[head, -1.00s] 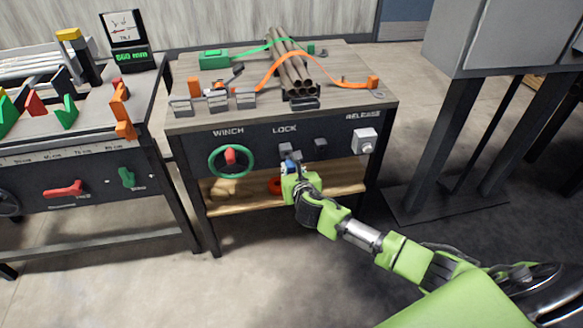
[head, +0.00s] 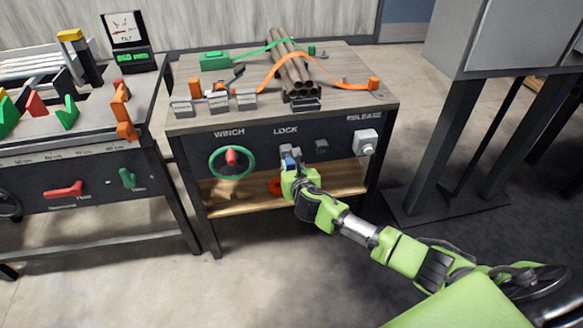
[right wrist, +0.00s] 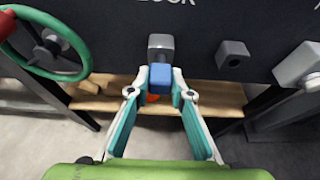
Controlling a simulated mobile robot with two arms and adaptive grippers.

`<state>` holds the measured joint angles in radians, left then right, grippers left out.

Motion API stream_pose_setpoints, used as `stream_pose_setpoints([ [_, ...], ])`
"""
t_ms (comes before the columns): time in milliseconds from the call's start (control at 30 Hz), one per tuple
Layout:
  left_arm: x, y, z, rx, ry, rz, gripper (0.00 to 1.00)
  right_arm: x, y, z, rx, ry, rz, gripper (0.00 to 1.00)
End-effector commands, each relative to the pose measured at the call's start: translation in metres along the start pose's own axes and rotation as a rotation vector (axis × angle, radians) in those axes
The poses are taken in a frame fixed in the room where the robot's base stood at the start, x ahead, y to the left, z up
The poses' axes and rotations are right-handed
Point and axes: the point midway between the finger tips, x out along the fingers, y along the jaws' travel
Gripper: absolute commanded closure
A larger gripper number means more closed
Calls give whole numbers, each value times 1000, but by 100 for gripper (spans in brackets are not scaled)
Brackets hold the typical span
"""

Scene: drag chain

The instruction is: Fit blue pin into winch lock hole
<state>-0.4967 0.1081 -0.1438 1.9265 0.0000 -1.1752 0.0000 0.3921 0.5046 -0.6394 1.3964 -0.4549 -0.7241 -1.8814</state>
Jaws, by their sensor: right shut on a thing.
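The blue pin (right wrist: 161,77) is held between the fingertips of my right gripper (right wrist: 160,92), with its blue end facing the camera. In the head view the pin (head: 290,162) shows as a small blue spot at the tip of the right gripper (head: 290,172). The grey lock block (right wrist: 160,46) sits right behind and above the pin, under the LOCK label. The lock block also shows in the head view (head: 290,150). The lock hole is hidden, so I cannot tell whether the pin is inside it or only in front. My left gripper is not in view.
The green winch wheel (head: 231,162) is left of the lock. A second grey block (head: 321,146) and the release box (head: 365,141) are to the right. A wooden shelf (head: 240,190) lies below the panel. Pipes under straps (head: 292,66) lie on the bench top.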

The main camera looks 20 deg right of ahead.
Motion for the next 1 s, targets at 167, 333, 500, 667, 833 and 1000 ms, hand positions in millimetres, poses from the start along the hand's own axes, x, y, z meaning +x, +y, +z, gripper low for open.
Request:
stream_pose_setpoints([
  [167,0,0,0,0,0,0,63,4,0,2,0,-1,1,100],
  [333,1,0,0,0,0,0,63,8,1,4,0,-1,1,100],
  [500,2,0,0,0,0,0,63,12,0,5,-1,-1,1,100],
  [667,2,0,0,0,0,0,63,16,0,7,0,-1,0,100],
  [833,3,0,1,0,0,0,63,20,0,8,0,-1,0,100],
  [1000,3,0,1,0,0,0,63,21,1,9,0,-1,1,62],
])
